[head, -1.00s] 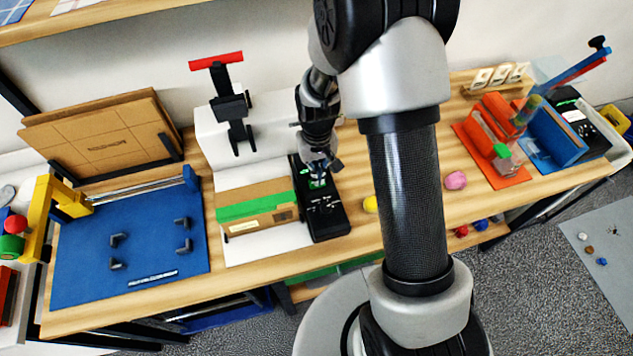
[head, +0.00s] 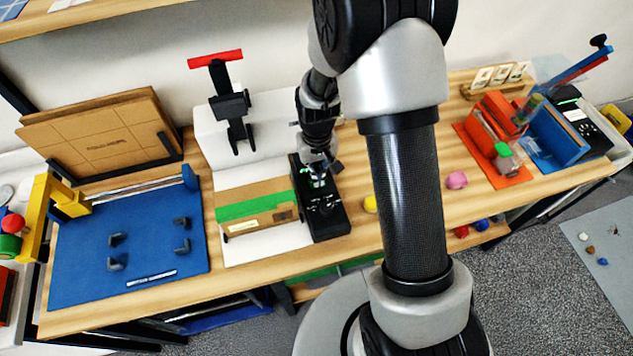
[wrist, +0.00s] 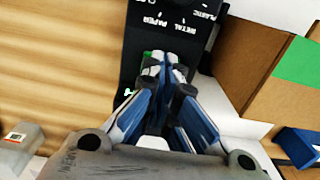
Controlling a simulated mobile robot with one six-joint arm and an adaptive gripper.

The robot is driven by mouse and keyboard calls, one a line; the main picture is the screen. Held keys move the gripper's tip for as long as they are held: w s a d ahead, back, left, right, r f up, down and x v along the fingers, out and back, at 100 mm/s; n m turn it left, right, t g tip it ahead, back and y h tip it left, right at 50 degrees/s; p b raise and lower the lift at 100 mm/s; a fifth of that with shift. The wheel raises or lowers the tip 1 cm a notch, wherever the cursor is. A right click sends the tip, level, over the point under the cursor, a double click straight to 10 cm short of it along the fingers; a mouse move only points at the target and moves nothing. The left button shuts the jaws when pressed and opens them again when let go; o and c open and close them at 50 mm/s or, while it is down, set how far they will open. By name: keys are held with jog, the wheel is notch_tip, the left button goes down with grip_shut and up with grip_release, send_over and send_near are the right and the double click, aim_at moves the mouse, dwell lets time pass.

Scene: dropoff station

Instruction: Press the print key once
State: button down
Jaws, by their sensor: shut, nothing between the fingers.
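The black control device (head: 325,215) lies on the bench, right of the green-taped carton. In the wrist view the device (wrist: 190,45) shows white labels reading PLASTIC, METAL and PAPER. My gripper (head: 319,172) is over the far half of the device, fingers pointing down. In the wrist view my gripper (wrist: 163,65) is shut and empty, its tips at or just above the device face. I cannot tell whether they touch. Small green patches show beside the fingers. The print key cannot be made out; the fingers cover part of the face.
The carton (head: 260,220) with green tape stands close left of the device. A white machine (head: 270,125) with a black holder and red bar is behind. A blue mat (head: 130,245) lies left. A yellow ball (head: 370,204) and pink lump (head: 456,180) lie right.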

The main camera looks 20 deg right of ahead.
jog(key=shift+f+b, duration=0.45)
jog(key=shift+f, duration=0.2)
dwell(0.4)
jog(key=shift+r+p, duration=2.55)
jog(key=shift+r, duration=1)
